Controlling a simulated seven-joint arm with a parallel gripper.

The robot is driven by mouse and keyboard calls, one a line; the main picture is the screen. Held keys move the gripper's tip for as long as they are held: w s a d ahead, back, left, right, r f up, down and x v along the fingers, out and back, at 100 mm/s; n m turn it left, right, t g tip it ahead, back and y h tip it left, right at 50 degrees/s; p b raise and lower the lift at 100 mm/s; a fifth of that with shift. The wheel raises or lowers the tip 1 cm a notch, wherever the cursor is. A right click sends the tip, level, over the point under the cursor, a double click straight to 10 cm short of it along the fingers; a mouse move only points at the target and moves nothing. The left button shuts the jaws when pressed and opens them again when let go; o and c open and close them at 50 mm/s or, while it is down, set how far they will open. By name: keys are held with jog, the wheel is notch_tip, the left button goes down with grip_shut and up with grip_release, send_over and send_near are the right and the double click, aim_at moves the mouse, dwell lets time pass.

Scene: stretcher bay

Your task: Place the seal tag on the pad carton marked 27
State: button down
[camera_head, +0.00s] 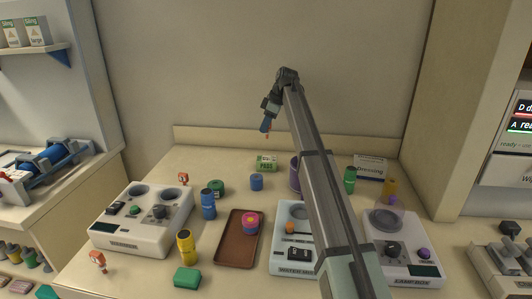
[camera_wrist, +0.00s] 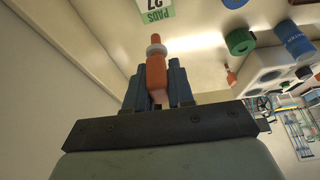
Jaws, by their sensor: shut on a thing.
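My gripper (camera_head: 266,126) is shut on the seal tag, an orange piece with a pale ring near its outer end. The tag (camera_wrist: 156,72) stands between the blue fingers (camera_wrist: 158,88) in the wrist view. It shows only as a small orange tip in the head view (camera_head: 267,133). The pad carton (camera_head: 266,163), green and white and lettered PADS, stands at the back of the counter, below the gripper in the picture. The wrist view shows its face with 27 (camera_wrist: 154,10), partly cut off by the frame edge. The tag appears apart from it.
A blue cup (camera_head: 257,182) and a green roll (camera_head: 216,187) stand near the carton. A brown tray (camera_head: 233,254) holds a pink and blue stack. A white device (camera_head: 130,237) is at left. Another orange tag-like piece (camera_head: 183,178) stands behind it. My arm hides part of the right side.

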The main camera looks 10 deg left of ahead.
notch_tip(320, 180, down, 9)
dwell(0.5)
jog(key=shift+f, duration=0.15)
jog(key=c, duration=1)
grip_release()
jog(key=v, duration=1.2)
